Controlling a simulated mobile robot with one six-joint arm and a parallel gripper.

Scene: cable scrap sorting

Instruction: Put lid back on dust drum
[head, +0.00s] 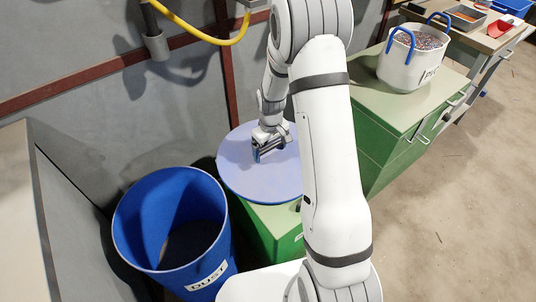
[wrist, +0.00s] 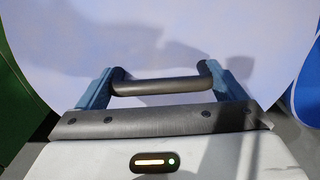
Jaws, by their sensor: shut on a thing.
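The blue dust drum (head: 202,277) stands upright at the lower left in the head view, labelled DUST. Its top is open and dark material lies inside. The round pale blue lid (head: 236,172) is to the right of the drum, over a green cabinet. I cannot tell whether it rests there or hangs just above. My gripper (head: 268,153) is over the lid's middle, shut on its handle. In the wrist view the lid (wrist: 190,40) fills the picture, and its dark bar handle (wrist: 160,86) lies between my gripper's (wrist: 160,88) fingers. My arm hides the lid's right edge.
The green cabinet (head: 275,222) is under the lid. Another green cabinet (head: 385,145) at the right bears a white pot (head: 405,70) with blue handles. A grey wall (head: 100,120) is behind the drum, and a grey box-like unit (head: 70,220) stands left of it. Floor is clear at right.

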